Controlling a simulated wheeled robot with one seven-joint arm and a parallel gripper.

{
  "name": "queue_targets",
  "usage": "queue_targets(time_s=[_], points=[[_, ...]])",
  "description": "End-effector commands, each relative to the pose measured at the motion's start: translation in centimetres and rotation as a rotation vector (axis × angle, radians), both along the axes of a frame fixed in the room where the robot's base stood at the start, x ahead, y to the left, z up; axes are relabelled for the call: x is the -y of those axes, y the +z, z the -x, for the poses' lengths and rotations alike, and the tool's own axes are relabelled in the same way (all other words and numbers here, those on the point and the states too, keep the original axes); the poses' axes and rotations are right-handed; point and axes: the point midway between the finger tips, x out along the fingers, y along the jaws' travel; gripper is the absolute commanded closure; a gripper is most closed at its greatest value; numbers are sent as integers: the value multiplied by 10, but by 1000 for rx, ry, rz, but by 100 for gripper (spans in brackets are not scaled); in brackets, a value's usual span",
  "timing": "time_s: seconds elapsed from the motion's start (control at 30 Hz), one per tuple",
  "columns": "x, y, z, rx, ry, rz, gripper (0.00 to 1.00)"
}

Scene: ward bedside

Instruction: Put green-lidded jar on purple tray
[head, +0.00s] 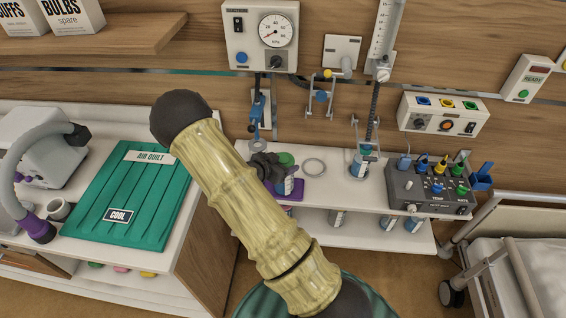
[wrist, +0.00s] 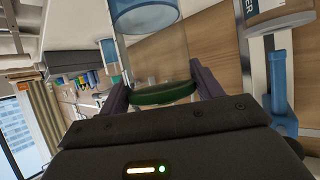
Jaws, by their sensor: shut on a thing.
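The green-lidded jar (head: 284,186) is at the shelf in the middle of the head view, its lid up and its body partly hidden by my gripper (head: 268,166). In the wrist view, my gripper (wrist: 157,80) has one finger on each side of the green lid (wrist: 165,93), shut on the jar. The clear jar body with a blue band extends beyond the lid. The purple tray (head: 297,193) shows just below and around the jar, mostly hidden by the jar and my arm. I cannot tell whether the jar touches the tray.
A blue-labelled container (head: 358,165) stands farther right, under a hanging tube. A grey control box (head: 430,190) with coloured plugs sits at the shelf's right end. The wall gauge (head: 262,36) is above. A green quilt pad (head: 125,198) lies left.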

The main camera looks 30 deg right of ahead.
Motion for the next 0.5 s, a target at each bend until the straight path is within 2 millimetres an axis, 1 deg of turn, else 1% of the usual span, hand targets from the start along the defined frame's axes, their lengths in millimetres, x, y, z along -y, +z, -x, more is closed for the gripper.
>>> queue_targets(time_s=[0.03,0.07,0.1,0.13,0.5], points=[[0,-1,0,0,0,0,29],[0,-1,0,0,0,0,23],[0,-1,0,0,0,0,16],[0,-1,0,0,0,0,13],[-2,2,0,0,1,-1,13]])
